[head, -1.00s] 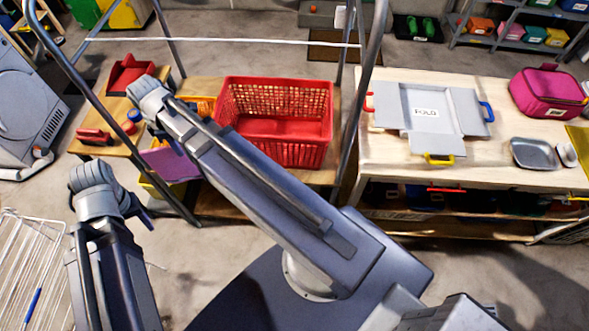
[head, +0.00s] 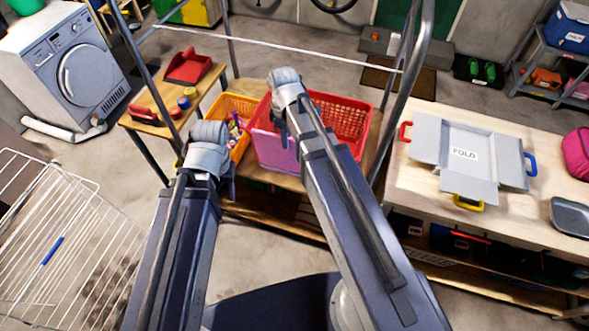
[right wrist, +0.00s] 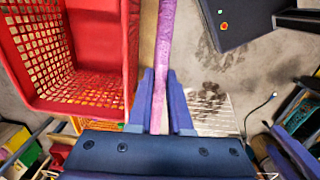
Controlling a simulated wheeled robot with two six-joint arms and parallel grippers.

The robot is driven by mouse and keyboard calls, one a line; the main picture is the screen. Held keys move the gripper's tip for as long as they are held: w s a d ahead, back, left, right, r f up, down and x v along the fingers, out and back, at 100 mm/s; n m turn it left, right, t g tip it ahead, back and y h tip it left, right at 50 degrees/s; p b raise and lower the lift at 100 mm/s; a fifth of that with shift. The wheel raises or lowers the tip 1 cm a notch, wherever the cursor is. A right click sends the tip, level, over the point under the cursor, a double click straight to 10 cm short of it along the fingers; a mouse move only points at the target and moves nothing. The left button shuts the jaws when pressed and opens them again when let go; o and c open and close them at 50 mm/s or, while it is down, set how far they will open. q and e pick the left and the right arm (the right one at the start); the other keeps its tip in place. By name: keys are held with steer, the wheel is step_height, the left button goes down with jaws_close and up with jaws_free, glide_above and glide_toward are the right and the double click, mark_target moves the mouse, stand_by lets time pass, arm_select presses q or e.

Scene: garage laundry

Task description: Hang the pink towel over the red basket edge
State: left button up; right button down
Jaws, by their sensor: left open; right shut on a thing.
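The red basket (head: 352,117) stands on the wooden bench, partly hidden behind my right arm. The pink towel (head: 270,151) hangs in front of the basket's near left side. My right gripper (head: 284,136) is shut on the towel. In the right wrist view the towel (right wrist: 165,45) runs as a narrow strip between the fingers (right wrist: 162,100). There it lies beside the red basket (right wrist: 100,48), outside its wall, with a narrow gap between. My left gripper (head: 229,182) is open and empty, low in front of the orange basket; its fingertips are partly hidden.
An orange basket (head: 238,106) with small items stands left of the red one. A metal frame post (head: 408,90) rises right of the basket. A wire rack (head: 65,235) stands at lower left.

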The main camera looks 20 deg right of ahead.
mark_target(287, 162)
step_height(287, 162, down, 11)
steer(key=b, duration=1)
steer(key=shift+a+f+b, duration=0.1)
steer(key=shift+f+b, duration=0.1)
steer(key=shift+b, duration=0.2)
steer(key=s+a+r+p, duration=0.3)
steer(key=s+r+p, duration=0.5)
steer(key=r+p, duration=0.2)
steer(key=shift+s+a, duration=0.2)
steer(key=shift+s, duration=0.15)
steer(key=shift+w, duration=0.1)
